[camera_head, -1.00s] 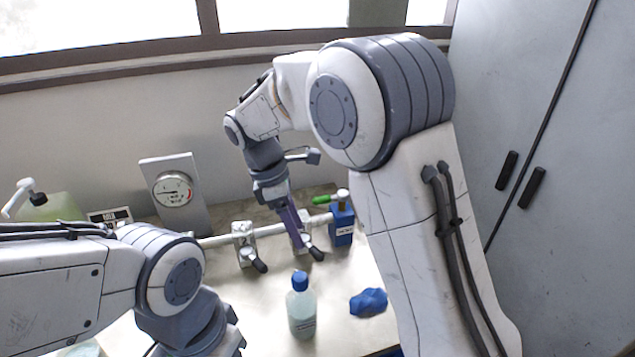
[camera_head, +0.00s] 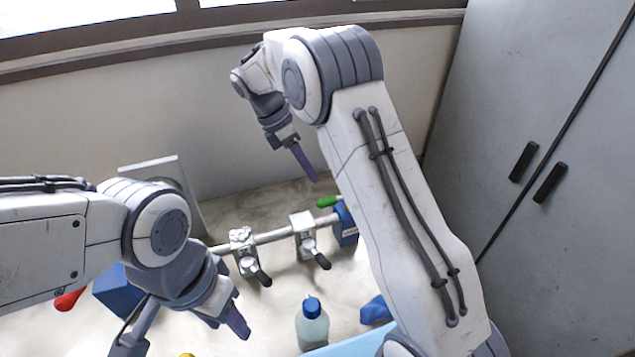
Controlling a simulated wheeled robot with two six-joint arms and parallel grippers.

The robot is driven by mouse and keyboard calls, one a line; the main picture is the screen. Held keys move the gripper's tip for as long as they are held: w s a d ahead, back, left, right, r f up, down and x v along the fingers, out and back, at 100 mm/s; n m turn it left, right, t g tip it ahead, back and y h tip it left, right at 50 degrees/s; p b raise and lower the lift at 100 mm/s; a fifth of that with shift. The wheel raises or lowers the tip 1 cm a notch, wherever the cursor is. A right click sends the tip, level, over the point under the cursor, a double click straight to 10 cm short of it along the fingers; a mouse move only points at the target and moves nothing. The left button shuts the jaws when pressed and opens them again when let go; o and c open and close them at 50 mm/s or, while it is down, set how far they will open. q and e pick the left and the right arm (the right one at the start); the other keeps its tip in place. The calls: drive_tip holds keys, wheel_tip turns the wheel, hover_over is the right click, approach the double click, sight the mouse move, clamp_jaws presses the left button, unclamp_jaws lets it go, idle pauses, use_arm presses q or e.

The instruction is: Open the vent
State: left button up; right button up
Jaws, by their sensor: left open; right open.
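A pale pipe (camera_head: 272,237) runs along the back of the bench between two blue valve bodies. The right blue body (camera_head: 345,226) has a green handle (camera_head: 328,201). The left blue body (camera_head: 118,291) has a red handle (camera_head: 69,299) and is partly behind my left arm. I cannot read which is the vent. My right gripper (camera_head: 305,163) is open and empty, pointing down, above and behind the pipe and apart from the green handle. My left gripper (camera_head: 236,321) is open and empty over the bench, in front of the pipe and right of the left blue body.
Two clamps with dark levers, one at left (camera_head: 243,250) and one at right (camera_head: 304,235), sit on the pipe. A gauge panel (camera_head: 155,172) stands behind my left arm. A grey cabinet is at right.

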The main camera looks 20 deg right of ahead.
sight(333, 201)
drive_tip(key=p+x, duration=0.1)
drive_tip(key=x, duration=0.5)
drive_tip(key=p+x, duration=0.1)
drive_tip(key=x, duration=0.1)
drive_tip(key=shift+w+d+f+p, duration=0.2)
drive_tip(key=shift+f+p, duration=0.15)
drive_tip(key=shift+f, duration=0.05)
use_arm(q)
drive_tip(key=shift+w+d+r, duration=0.1)
drive_tip(key=shift+w+r, duration=0.1)
drive_tip(key=shift+r, duration=0.55)
drive_tip(key=shift+w+r, duration=0.15)
drive_tip(key=shift+r, duration=0.55)
use_arm(e)
drive_tip(key=shift+x, duration=0.75)
clamp_jaws()
